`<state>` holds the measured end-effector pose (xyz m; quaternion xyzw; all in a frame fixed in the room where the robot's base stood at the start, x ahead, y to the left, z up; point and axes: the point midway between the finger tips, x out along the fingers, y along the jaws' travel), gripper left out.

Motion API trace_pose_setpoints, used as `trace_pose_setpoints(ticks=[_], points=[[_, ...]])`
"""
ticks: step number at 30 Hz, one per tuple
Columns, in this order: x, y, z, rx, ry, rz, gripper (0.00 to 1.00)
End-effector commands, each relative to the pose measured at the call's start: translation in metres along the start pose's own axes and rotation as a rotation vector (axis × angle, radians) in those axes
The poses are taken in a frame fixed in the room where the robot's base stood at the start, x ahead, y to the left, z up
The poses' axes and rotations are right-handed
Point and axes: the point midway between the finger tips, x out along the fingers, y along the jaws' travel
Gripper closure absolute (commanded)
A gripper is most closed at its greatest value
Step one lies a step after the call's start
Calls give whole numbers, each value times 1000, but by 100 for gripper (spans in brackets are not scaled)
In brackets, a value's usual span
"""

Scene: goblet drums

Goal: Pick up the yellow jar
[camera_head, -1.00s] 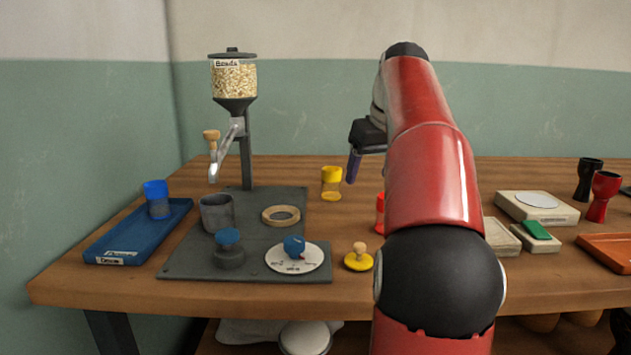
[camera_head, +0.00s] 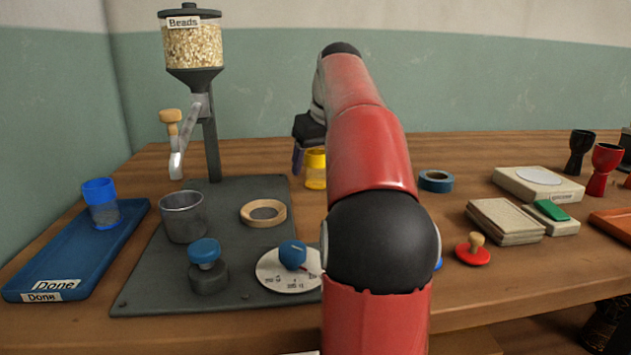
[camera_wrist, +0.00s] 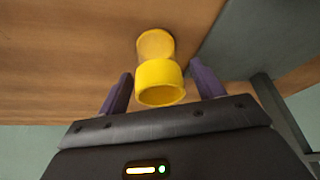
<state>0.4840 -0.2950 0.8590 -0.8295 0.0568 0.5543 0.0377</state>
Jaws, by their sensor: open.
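The yellow jar (camera_head: 316,169) has a yellow rim band and a clear lower body. It stands on the wooden table behind the dark board, partly hidden by my red arm in the head view. In the wrist view the yellow jar (camera_wrist: 158,76) lies between the two purple fingers, its open mouth facing the palm side. My gripper (camera_wrist: 162,84) is open, with a gap showing on each side of the jar. In the head view my gripper (camera_head: 298,160) is just left of the jar, one purple finger showing; the other is hidden.
The bead dispenser (camera_head: 194,45) rises from the dark board (camera_head: 150,285), left of my arm. A metal cup (camera_head: 183,215) and wooden ring (camera_head: 263,213) stand there. A blue tape roll (camera_head: 436,181) and red knobbed lid (camera_head: 472,253) are right of my arm.

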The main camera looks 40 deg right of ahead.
Motion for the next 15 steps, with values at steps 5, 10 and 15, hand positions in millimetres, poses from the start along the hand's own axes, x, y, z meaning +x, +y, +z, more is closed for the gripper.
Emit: trace_pose_setpoints(ticks=[5,10,15], points=[[12,0,0,0,0,1,33],[12,0,0,0,0,0,33],[12,0,0,0,0,0,53]])
